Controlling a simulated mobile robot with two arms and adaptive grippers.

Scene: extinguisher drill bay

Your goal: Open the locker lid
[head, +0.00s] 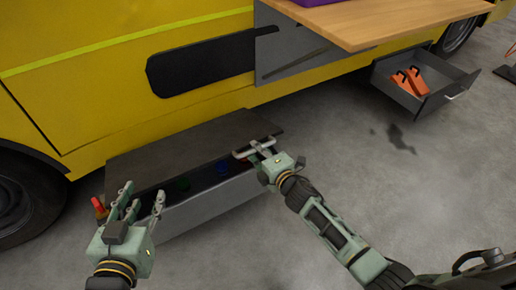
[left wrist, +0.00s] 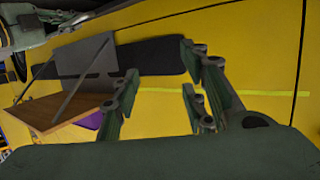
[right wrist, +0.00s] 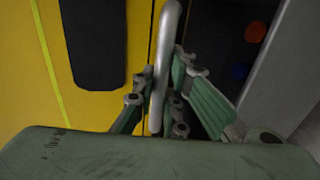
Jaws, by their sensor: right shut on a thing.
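The locker (head: 205,205) is a low grey box beside the yellow truck. Its dark lid (head: 190,140) is raised somewhat, and a dark gap shows under its front edge. My right gripper (head: 262,154) is shut on the pale bar handle (right wrist: 167,45) at the lid's front edge. My left gripper (head: 142,198) is open and empty, in front of the locker's left end; its spread fingers also show in the left wrist view (left wrist: 160,70).
A wooden counter (head: 385,22) juts from the truck at upper right. Below it, an open grey drawer (head: 425,100) holds orange things (head: 410,82). A red-orange thing (head: 99,207) is at the locker's left end. The concrete floor (head: 340,165) at right is mostly clear.

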